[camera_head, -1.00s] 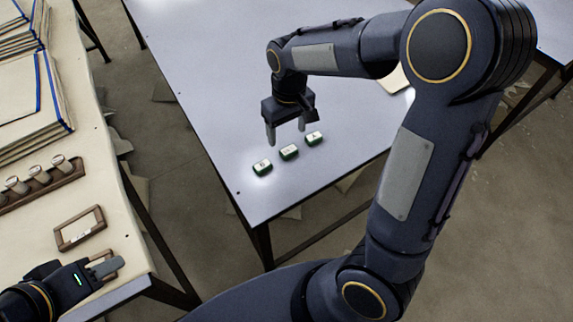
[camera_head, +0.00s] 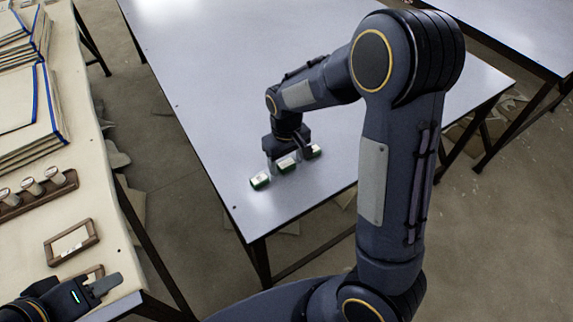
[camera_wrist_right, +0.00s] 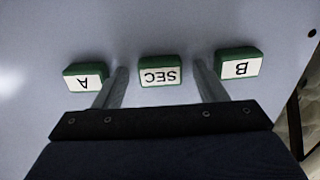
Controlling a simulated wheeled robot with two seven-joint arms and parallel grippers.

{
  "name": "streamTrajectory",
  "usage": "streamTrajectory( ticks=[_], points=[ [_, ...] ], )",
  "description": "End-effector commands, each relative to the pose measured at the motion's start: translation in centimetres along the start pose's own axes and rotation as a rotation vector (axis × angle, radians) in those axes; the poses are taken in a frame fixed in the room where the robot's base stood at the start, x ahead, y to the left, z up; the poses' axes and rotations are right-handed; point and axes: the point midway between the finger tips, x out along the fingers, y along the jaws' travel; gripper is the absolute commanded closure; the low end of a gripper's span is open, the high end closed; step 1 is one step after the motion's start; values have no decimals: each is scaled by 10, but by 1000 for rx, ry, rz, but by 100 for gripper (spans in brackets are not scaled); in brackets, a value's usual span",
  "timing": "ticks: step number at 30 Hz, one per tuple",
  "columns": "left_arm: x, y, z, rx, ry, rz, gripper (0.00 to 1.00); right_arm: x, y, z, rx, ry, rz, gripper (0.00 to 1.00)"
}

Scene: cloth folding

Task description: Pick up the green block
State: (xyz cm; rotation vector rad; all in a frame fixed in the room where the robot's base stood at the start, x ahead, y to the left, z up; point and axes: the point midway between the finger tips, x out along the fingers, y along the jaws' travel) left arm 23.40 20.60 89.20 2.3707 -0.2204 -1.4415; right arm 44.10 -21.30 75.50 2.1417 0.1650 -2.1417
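Three green blocks with white tops stand in a row on the grey table (camera_head: 220,100). In the right wrist view they are block A (camera_wrist_right: 86,76), the SEC block (camera_wrist_right: 161,70) and block B (camera_wrist_right: 239,63). My right gripper (camera_head: 286,158) is low over the row and open. Its fingers (camera_wrist_right: 163,80) point into the gaps on either side of the SEC block, with no clear contact visible. In the head view the middle block (camera_head: 286,166) is partly hidden by the gripper. My left gripper (camera_head: 103,285) is over the cream table; its finger gap is not clear.
The cream table (camera_head: 100,210) at left holds a stack of blue-edged boards (camera_head: 30,120), a rack of small cylinders (camera_head: 35,192) and a wooden frame (camera_head: 71,242). The grey table is clear behind the blocks. Its near edge is close to the row.

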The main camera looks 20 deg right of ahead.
Motion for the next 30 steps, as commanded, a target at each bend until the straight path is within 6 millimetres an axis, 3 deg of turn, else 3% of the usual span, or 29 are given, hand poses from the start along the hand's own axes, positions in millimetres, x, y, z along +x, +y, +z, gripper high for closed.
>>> streamTrajectory(
  ticks=[1, 10, 22, 27, 30],
  points=[
    [0, 0, 0, 0, 0, 0, 60, 0, 0, 0, 0, 0, 0, 42],
    [0, 0, 0, 0, 0, 0, 60, 0, 0, 0, 0, 0, 0, 80],
    [-2, 1, -1, 0, 0, 0, 60, -10, 0, -1, 0, 3, 0, 81],
    [-6, 3, -3, 0, 0, 0, 60, -34, 0, -1, 1, 5, 0, 81],
    [-8, 4, -4, 0, 0, 0, 60, -53, -15, 7, -5, 5, -2, 81]
  ],
)
